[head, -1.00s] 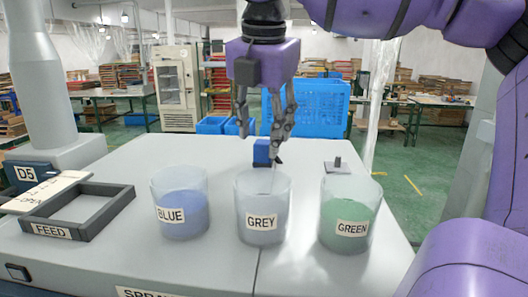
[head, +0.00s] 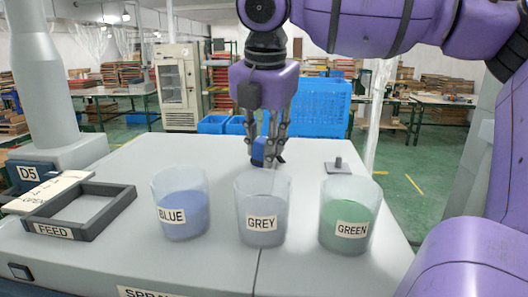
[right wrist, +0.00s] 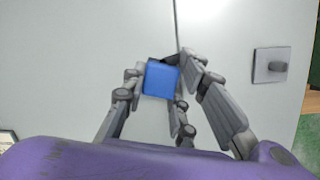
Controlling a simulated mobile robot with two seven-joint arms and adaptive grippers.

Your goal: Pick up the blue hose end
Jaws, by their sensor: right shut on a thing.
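The blue hose end (head: 259,151) is a small blue block on the white table, behind the GREY cup. My right gripper (head: 268,150) comes down from above with its fingers closed around it. In the right wrist view the blue block (right wrist: 161,78) sits between the grey fingers of my right gripper (right wrist: 165,80), with a dark part at its far edge. I cannot tell whether the block is clear of the table. My left gripper is not in view.
Clear cups labelled BLUE (head: 181,205), GREY (head: 262,210) and GREEN (head: 346,216) stand in a row in front. A dark FEED frame (head: 62,211) lies at the left. A small grey plate with a knob (head: 340,168) is at the right. The table's back left is free.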

